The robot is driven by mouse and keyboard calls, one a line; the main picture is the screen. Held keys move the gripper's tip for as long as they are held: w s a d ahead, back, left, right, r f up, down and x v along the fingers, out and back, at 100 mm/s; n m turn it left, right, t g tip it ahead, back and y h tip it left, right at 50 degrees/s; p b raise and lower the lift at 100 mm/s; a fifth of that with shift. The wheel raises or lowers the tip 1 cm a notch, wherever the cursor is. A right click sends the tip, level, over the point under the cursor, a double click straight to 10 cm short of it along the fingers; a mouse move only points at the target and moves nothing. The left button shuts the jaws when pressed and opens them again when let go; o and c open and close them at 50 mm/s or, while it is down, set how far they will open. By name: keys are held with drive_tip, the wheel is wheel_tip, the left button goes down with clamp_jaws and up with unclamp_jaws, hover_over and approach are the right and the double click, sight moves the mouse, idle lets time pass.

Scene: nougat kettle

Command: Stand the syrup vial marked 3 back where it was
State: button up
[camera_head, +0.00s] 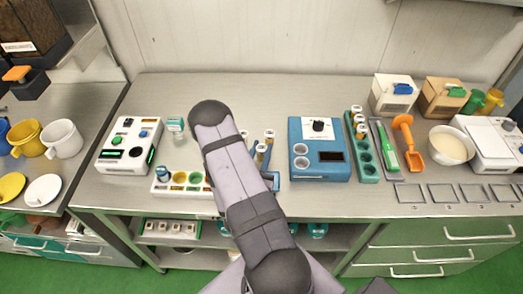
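My arm reaches from the bottom edge up over the middle of the bench, and my gripper is not visible; the arm hides part of the bench there. Several capped vials (269,137) stand just right of the arm, partly covered by it. A green rack (367,171) at centre right holds several vials (358,120) at its far end, and its nearer holes look empty. A white rack (160,187) left of the arm has coloured round holes and a dark-topped vial (163,172) at its left end. Numbers on the vials are too small to read, so I cannot tell which is marked 3.
A blue device (320,172) with two round wells stands between the arm and green rack. An orange scoop (408,145), white bowl (450,146) and grey plates (440,193) are at right.

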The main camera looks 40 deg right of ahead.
drive_tip(key=o, duration=0.4)
drive_tip(key=shift+s+f, duration=0.1)
drive_tip(key=shift+f, duration=0.2)
drive_tip(key=shift+r+p, duration=0.7)
drive_tip(key=shift+r, duration=0.05)
drive_tip(key=b+v, duration=0.1)
drive_tip(key=v, duration=0.8)
drive_tip(key=shift+a+b, duration=0.15)
drive_tip(key=shift+b, duration=0.15)
drive_tip(key=shift+v, duration=1.3)
drive_tip(key=shift+s+r, duration=0.1)
